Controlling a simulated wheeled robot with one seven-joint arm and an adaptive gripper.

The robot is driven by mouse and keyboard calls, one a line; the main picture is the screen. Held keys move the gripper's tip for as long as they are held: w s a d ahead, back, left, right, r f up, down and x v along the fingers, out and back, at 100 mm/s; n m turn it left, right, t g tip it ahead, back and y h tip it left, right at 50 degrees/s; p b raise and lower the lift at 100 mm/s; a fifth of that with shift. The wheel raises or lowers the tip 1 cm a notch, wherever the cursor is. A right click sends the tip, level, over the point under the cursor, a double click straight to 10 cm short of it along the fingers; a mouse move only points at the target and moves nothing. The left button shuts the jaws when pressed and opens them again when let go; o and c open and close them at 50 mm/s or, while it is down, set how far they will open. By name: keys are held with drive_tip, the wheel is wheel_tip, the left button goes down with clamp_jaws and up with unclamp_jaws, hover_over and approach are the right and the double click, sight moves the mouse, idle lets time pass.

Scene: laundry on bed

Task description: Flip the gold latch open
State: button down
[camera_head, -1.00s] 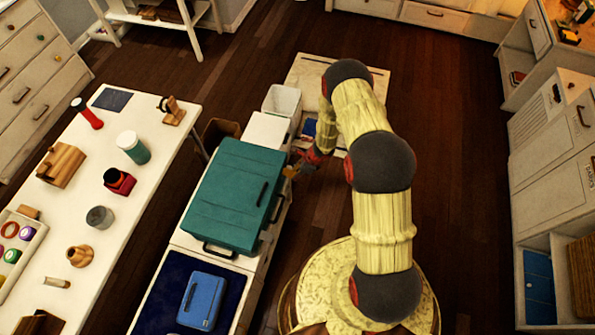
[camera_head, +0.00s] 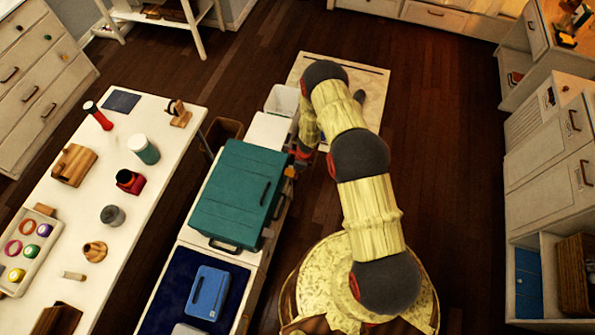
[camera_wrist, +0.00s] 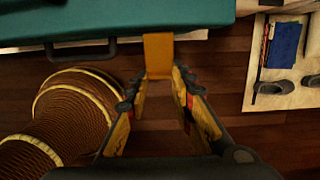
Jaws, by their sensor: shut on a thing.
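The teal case (camera_head: 234,190) lies closed on the white bench, with a dark handle on its right side. Its teal edge (camera_wrist: 130,15) runs across the top of the wrist view. The gold latch (camera_wrist: 158,52) hangs from that edge as a flat yellow-gold tab, beside a dark handle bar (camera_wrist: 80,53). My gripper (camera_wrist: 160,85) is shut on the latch's lower end, with one finger on each side. In the head view the gripper (camera_head: 297,165) is at the case's right side, partly hidden by my arm; the latch is a tiny orange patch there.
A blue case (camera_head: 208,293) lies on a dark mat nearer me. A white bin (camera_head: 282,100) stands beyond the bench. A white table (camera_head: 150,215) with several small objects is at the left. A pale mat (camera_wrist: 262,98) with dark shoes lies on the floor.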

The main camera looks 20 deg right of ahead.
idle(0.4)
drive_tip(key=c, duration=1.5)
unclamp_jaws()
drive_tip(key=shift+c, duration=0.2)
drive_tip(key=shift+r, duration=0.1)
wheel_tip(320, 180, up, 12)
drive_tip(key=s+d, duration=0.1)
drive_tip(key=shift+d+f, duration=0.2)
drive_tip(key=shift+d, duration=0.05)
